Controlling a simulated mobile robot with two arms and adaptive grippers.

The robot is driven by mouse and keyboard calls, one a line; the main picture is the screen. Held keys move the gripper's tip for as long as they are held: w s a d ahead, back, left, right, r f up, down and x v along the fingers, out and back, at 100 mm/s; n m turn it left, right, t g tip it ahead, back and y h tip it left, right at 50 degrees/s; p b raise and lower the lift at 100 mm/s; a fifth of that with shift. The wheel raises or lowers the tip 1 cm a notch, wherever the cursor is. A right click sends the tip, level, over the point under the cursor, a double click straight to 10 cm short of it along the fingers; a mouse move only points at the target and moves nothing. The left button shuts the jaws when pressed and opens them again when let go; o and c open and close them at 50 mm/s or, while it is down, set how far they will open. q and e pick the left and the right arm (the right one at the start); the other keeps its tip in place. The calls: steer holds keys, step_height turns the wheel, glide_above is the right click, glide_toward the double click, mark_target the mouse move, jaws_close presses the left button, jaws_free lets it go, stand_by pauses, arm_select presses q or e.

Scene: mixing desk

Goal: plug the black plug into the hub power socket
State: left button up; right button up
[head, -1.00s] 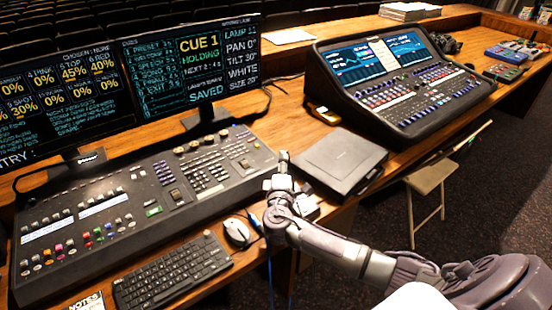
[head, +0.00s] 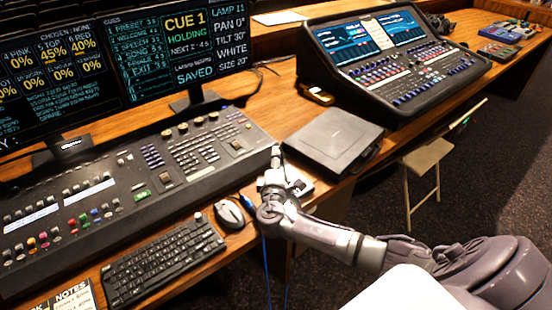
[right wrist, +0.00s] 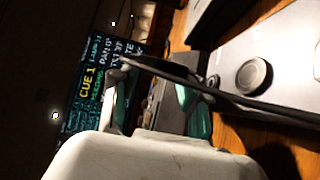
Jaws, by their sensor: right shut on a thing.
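My right gripper (head: 276,156) is over the front edge of the desk, between the mouse and the black closed case. In the right wrist view its fingers (right wrist: 168,74) are shut on a thin dark thing, which looks like the black plug (right wrist: 160,69) with its black cable (right wrist: 265,106) running off to the right. In the head view the plug is too small to make out. A silver-grey box with a round dark knob, apparently the hub (right wrist: 285,60), lies beside the gripper. It shows partly behind the gripper in the head view (head: 302,184). I cannot make out its power socket. My left gripper is out of view.
A lighting console (head: 130,190), keyboard (head: 165,262) and mouse (head: 229,213) lie to the left. The black flat case (head: 335,138) is just right of the gripper. A mixing desk (head: 395,60) stands behind. A blue cable (head: 265,265) hangs off the front edge.

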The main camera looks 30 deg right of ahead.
stand_by(0.4)
steer(key=s+a+n+y, duration=0.1)
steer(key=s+a, duration=0.2)
steer(key=s+a+f+n+t+y, duration=0.1)
steer(key=s+a+y, duration=0.1)
steer(key=s+a, duration=0.1)
steer(key=s+a+n+t+y, duration=0.1)
steer(key=s+a, duration=0.2)
steer(key=shift+f+y, duration=0.2)
steer(key=shift+y, duration=0.2)
steer(key=s+a+r+n+y, duration=0.2)
steer(key=s+a+r, duration=0.2)
steer(key=s, duration=0.3)
steer(key=s+a+r+n+t+y, duration=0.1)
steer(key=s+a+r+n+y, duration=0.1)
steer(key=s, duration=0.5)
step_height(320, 180, up, 3)
steer(key=shift+a+r+y, duration=0.15)
steer(key=shift+a+y, duration=0.65)
steer(key=shift+a, duration=0.3)
steer(key=w+a+r+n+g+y, duration=0.4)
steer(key=a+r+n+y, duration=0.4)
steer(key=a, duration=0.5)
steer(key=r+y, duration=0.2)
steer(key=y, duration=0.1)
steer(key=shift+y, duration=0.3)
steer(key=shift+f, duration=0.1)
